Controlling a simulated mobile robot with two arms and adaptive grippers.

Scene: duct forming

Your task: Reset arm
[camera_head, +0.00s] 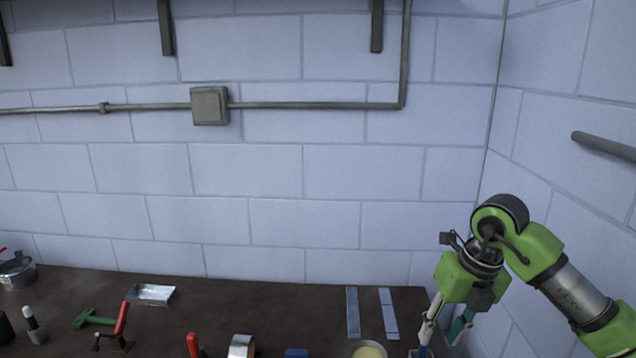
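My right arm comes in from the right edge with green and grey links. My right gripper (442,335) points down at the bottom right, by the right end of the dark workbench (250,300). Its two fingers stand apart with a gap between them, and nothing shows clearly held. Teal and blue parts show near the fingers, and I cannot tell if they belong to a tool behind. The lowest part of the gripper is close to the frame's bottom edge. My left gripper is not in view.
A block wall with conduit (300,105) stands behind.

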